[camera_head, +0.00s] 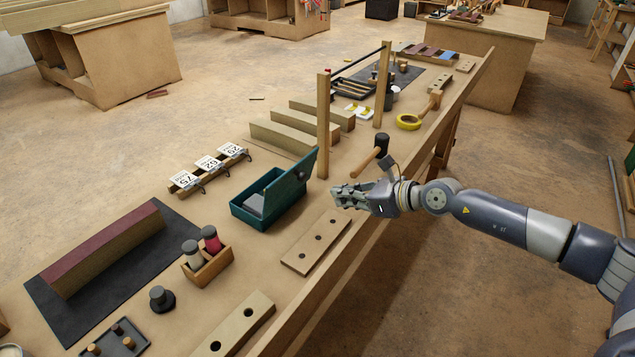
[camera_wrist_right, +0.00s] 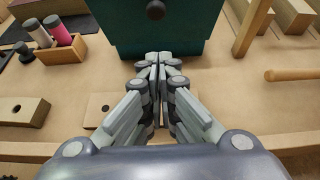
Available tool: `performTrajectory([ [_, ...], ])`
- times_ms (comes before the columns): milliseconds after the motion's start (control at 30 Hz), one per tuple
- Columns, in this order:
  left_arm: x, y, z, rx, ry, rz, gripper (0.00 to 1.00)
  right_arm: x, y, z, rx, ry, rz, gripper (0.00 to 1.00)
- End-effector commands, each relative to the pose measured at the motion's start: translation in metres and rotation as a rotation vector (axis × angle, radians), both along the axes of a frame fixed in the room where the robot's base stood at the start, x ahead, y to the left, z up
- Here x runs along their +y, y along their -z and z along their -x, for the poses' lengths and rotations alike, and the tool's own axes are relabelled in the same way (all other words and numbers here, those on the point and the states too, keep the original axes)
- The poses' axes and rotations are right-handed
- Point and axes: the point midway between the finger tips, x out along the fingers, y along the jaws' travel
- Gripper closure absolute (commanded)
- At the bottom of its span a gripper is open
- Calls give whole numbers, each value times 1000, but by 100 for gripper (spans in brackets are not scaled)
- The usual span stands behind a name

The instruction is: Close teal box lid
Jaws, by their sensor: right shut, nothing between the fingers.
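The teal box (camera_head: 262,207) stands on the workbench with a grey block (camera_head: 255,203) inside. Its lid (camera_head: 297,183) is raised and tilted up along the box's right side, so the box is open. My right gripper (camera_head: 338,195) is shut and empty, just to the right of the lid, above the bench's near edge. In the right wrist view, the shut fingertips (camera_wrist_right: 159,58) are in front of the teal lid (camera_wrist_right: 165,38), which has a dark round knob (camera_wrist_right: 155,10). I cannot tell whether they touch it. My left gripper is not in view.
A wooden post (camera_head: 323,125) stands right behind the lid. A mallet (camera_head: 372,157) lies behind my right gripper. A flat board with holes (camera_head: 316,241) lies before the box, and a wooden holder with bottles (camera_head: 207,267) is to its left.

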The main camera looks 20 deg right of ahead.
Motion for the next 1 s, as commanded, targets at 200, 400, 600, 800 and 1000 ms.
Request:
performTrajectory([
  [200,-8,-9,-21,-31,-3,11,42,22,15,-26,1,-1,-3,100],
  [400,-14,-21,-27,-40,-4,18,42,38,7,-47,-2,0,-1,100],
  [600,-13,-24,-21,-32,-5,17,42,45,5,-57,-1,0,-1,100],
  [800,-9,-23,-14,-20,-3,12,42,46,6,-58,1,0,-1,100],
  [1000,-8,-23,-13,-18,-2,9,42,46,5,-58,1,0,-1,100],
])
